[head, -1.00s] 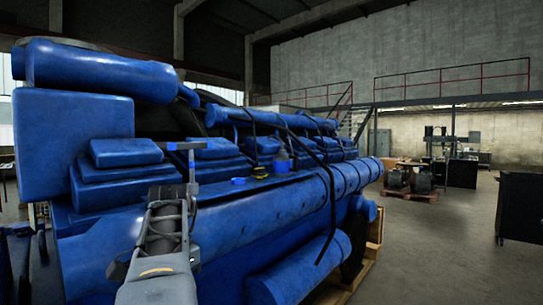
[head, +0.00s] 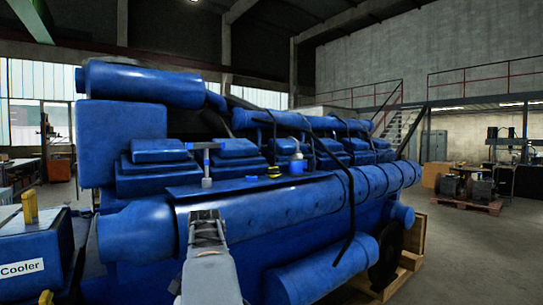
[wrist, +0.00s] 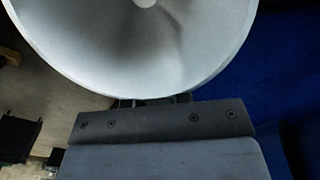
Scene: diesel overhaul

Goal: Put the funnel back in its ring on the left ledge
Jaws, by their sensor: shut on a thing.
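The funnel (wrist: 150,45) is a pale grey-white cone. It fills the top of the wrist view, its wide mouth facing the camera and its small round hole at the top edge. My gripper (wrist: 155,99) is shut on the funnel at the near side of its rim; the fingertips are mostly hidden under it. In the head view my grey wrist (head: 208,225) is in front of the blue engine (head: 290,205), and the funnel cannot be made out there. I cannot make out the ring in either view.
On the engine's ledge stand a T-shaped tool (head: 206,165), a small blue block (head: 251,178), a yellow-and-black item (head: 274,171) and a blue bottle-like container (head: 297,165). A blue box marked Cooler (head: 30,265) stands at left, a yellow item (head: 30,207) on top. Open floor lies right.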

